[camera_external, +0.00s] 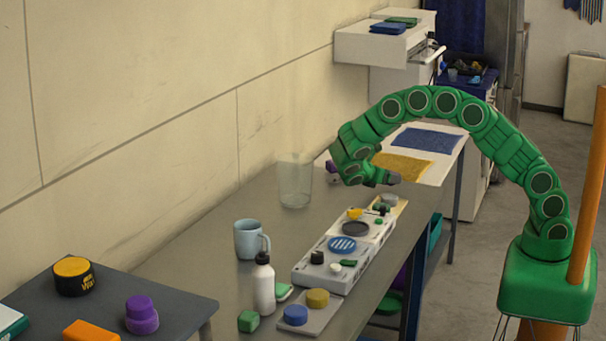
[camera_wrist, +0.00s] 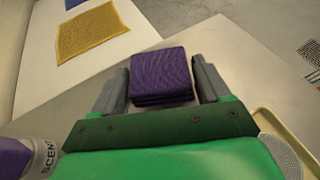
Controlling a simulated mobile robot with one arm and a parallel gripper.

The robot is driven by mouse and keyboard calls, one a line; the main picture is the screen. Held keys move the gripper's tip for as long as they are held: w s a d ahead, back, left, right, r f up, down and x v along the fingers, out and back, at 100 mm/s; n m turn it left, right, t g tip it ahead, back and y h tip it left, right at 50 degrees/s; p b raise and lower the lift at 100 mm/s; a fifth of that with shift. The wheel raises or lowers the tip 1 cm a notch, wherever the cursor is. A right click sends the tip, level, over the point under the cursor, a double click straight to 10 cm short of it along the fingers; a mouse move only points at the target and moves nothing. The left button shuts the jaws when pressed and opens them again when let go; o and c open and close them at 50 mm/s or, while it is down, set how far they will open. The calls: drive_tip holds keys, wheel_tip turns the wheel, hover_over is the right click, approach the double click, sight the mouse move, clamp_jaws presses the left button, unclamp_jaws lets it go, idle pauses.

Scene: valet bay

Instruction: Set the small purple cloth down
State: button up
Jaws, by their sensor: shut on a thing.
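The small purple cloth (camera_wrist: 161,74) is a folded, square stack in the wrist view, between the two grey fingers of my gripper (camera_wrist: 160,88). My gripper is shut on it, with a finger against each side. In the external view my gripper (camera_external: 388,179) hangs over the far part of the grey workbench (camera_external: 225,215), pointing right. The cloth cannot be made out there. The height of the cloth above the surface is hard to judge.
A yellow cloth (camera_external: 403,166) and a blue cloth (camera_external: 427,140) lie on a pale surface beyond the gripper. A clear glass (camera_external: 295,181) stands to the left. A white panel with knobs (camera_external: 315,270) lies nearer. A purple-topped scent bottle (camera_wrist: 40,158) is close by.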

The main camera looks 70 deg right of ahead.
drive_tip(key=shift+f, duration=1.3)
drive_tip(key=o, duration=1)
drive_tip(key=shift+f, duration=0.1)
